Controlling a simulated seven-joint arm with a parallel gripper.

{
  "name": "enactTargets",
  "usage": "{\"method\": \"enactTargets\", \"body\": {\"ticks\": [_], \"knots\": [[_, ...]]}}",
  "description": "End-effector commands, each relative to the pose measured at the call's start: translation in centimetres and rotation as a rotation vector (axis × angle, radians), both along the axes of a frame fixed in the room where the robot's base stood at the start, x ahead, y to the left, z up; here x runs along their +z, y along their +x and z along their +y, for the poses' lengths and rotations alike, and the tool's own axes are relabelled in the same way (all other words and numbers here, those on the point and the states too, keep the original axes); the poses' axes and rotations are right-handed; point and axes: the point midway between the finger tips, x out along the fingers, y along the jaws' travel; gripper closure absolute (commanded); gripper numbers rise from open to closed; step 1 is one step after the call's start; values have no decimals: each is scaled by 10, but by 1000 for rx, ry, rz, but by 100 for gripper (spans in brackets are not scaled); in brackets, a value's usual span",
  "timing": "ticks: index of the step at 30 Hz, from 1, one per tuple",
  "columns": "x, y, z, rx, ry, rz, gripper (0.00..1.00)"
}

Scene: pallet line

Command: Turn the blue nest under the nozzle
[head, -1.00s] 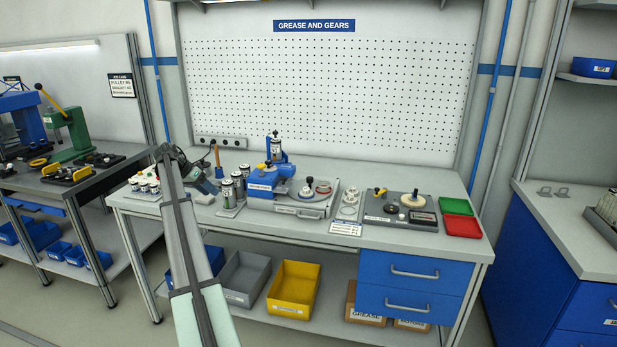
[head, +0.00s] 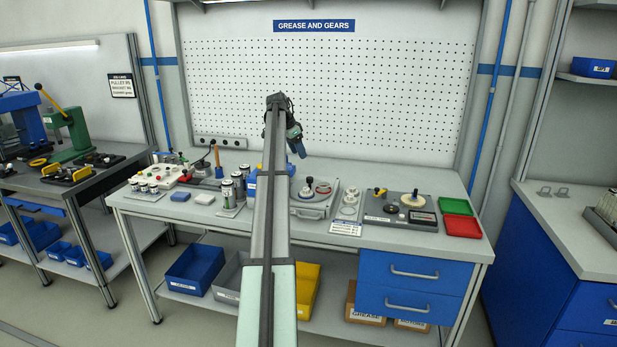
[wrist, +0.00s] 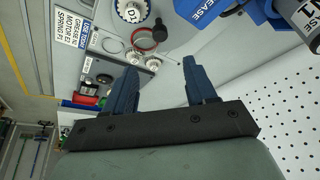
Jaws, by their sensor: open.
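In the wrist view the blue grease body (wrist: 208,12) is at the top right, beside a dark-ended cylinder (wrist: 307,18).
White gears (head: 348,204) sit right of the station. Further right are a grey gear board (head: 375,219), a green tray (head: 456,206) and a red tray (head: 463,227). Several cans (head: 230,193) stand to the left. Space above the bench is clear.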

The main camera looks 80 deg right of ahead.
Motion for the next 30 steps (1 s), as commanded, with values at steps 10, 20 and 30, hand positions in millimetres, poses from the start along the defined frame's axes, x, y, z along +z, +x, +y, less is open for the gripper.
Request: {"method": "enactTargets", "body": {"ticks": [10,20,30], "knots": [[-49,-14,-14,1,1,1,44],[-99,-28,-28,1,1,1,44],[-122,-35,-35,1,0,1,44]]}}
